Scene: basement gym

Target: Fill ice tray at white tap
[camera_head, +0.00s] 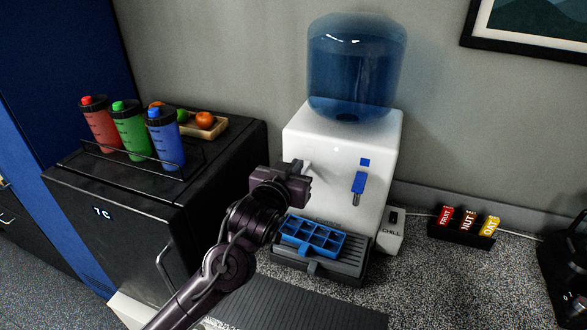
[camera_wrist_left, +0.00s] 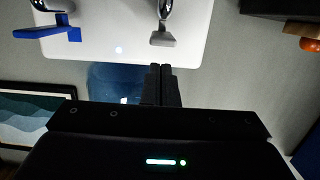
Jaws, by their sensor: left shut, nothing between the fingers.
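The blue ice tray (camera_head: 322,240) with several compartments sits on the grey drip tray (camera_head: 345,270) at the dispenser's foot. I cannot tell whether it holds water. The white dispenser (camera_head: 330,145) carries a blue tap (camera_head: 358,184) on the right. The white tap is at its left, mostly hidden behind my gripper in the head view; its pale lever (camera_wrist_left: 163,39) shows in the left wrist view, with the blue tap (camera_wrist_left: 62,34) beside it. My left gripper (camera_head: 300,181) is shut and empty, in front of the dispenser above the ice tray. My right gripper is out of view.
A black fridge (camera_head: 115,205) stands left, with red, green and blue bottles (camera_head: 132,130) and a fruit tray (camera_head: 205,131) on top. Right are a CHILL box (camera_head: 391,232) and a bar rack (camera_head: 462,232). A dark ridged mat (camera_head: 295,305) lies in front.

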